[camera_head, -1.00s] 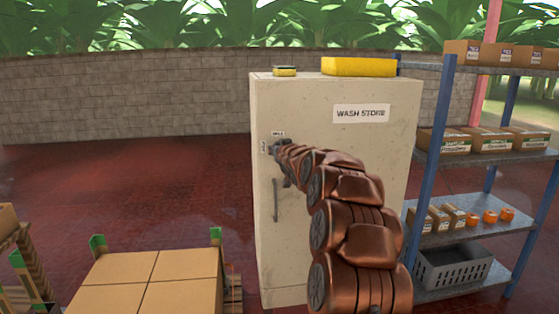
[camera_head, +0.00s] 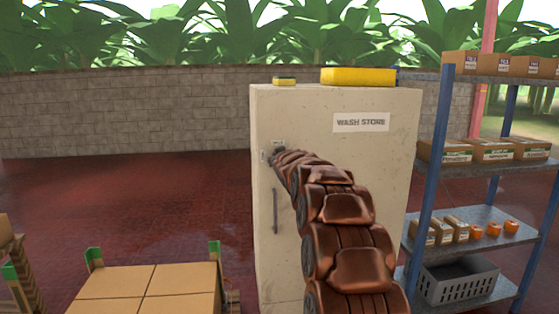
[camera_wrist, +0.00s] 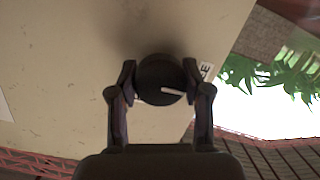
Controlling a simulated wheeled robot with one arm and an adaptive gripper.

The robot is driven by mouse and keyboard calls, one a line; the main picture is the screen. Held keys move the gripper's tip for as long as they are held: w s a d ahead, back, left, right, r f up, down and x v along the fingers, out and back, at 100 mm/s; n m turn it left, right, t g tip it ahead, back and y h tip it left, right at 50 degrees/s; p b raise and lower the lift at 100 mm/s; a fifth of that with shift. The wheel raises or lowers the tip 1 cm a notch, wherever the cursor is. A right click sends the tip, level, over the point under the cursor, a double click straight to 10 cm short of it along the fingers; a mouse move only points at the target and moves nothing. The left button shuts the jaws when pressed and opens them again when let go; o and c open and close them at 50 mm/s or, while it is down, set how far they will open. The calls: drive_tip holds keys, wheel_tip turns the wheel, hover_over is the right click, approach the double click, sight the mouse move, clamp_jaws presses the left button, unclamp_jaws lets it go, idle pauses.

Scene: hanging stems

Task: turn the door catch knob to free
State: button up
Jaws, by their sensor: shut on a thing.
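The door catch knob (camera_wrist: 160,80) is round and dark with a white pointer line, and sits on the front of the cream cabinet (camera_head: 300,235). In the wrist view its pointer lies close to level in the picture, running to the right, toward a partly hidden white label (camera_wrist: 205,72). My gripper (camera_wrist: 158,82) is shut on the knob, one finger on each side. In the head view my gripper (camera_head: 277,154) is small and dark at the cabinet's upper left, and the knob is hidden there. A vertical door handle (camera_head: 275,211) is below it.
A yellow box (camera_head: 358,77) and a small sponge (camera_head: 284,81) lie on the cabinet top. A blue-post shelf (camera_head: 432,170) with boxes stands close on the right. Stacked cartons (camera_head: 150,290) are at the front left. Red floor is open left of the cabinet.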

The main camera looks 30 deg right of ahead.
drive_tip(key=o, duration=1.2)
drive_tip(key=shift+c, duration=0.2)
drive_tip(key=shift+s, duration=0.1)
drive_tip(key=v, duration=1.1)
drive_tip(key=shift+s+a, duration=0.2)
drive_tip(key=shift+s, duration=0.2)
drive_tip(key=shift+r, duration=0.1)
